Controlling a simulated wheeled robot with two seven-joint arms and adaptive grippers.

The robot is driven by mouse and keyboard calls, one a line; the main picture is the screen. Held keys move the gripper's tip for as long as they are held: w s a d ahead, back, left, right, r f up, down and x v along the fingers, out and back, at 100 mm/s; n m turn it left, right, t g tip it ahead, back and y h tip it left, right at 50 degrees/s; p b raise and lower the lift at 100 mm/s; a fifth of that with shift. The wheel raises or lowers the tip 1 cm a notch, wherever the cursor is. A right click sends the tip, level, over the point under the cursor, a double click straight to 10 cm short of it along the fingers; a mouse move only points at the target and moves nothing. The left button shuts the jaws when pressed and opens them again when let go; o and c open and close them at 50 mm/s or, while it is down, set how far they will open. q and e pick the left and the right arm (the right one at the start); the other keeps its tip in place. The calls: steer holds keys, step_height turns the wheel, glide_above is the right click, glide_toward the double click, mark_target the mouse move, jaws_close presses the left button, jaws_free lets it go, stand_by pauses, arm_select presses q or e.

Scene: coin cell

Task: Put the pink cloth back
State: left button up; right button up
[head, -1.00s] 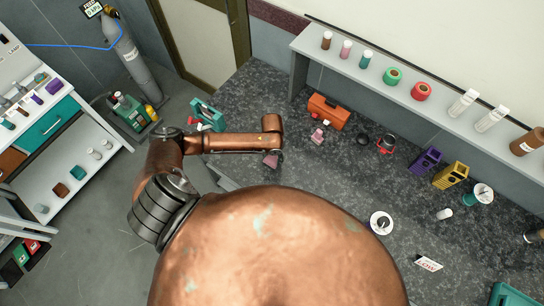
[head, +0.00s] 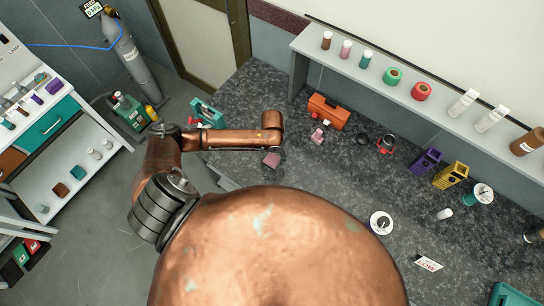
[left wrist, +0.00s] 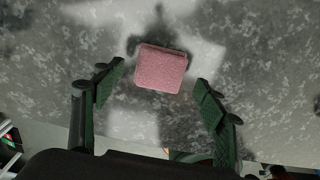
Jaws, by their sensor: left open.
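The pink cloth (left wrist: 161,68) is a small folded square on the dark speckled worktop. In the head view the cloth (head: 271,160) lies just below the end of my left arm. My left gripper (left wrist: 160,80) is open in the left wrist view, with one finger to each side of the cloth and clear gaps between; nothing is held. In the head view my arm hides most of this gripper. My right gripper does not show.
A teal carrier (head: 206,113) is at the worktop's left end. A grey shelf (head: 440,101) with bottles and tape rolls runs along the back. The worktop around the cloth is clear.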

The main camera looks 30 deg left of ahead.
mark_target(272, 158)
arm_select(q)
step_height(272, 158, up, 10)
stand_by(0.3)
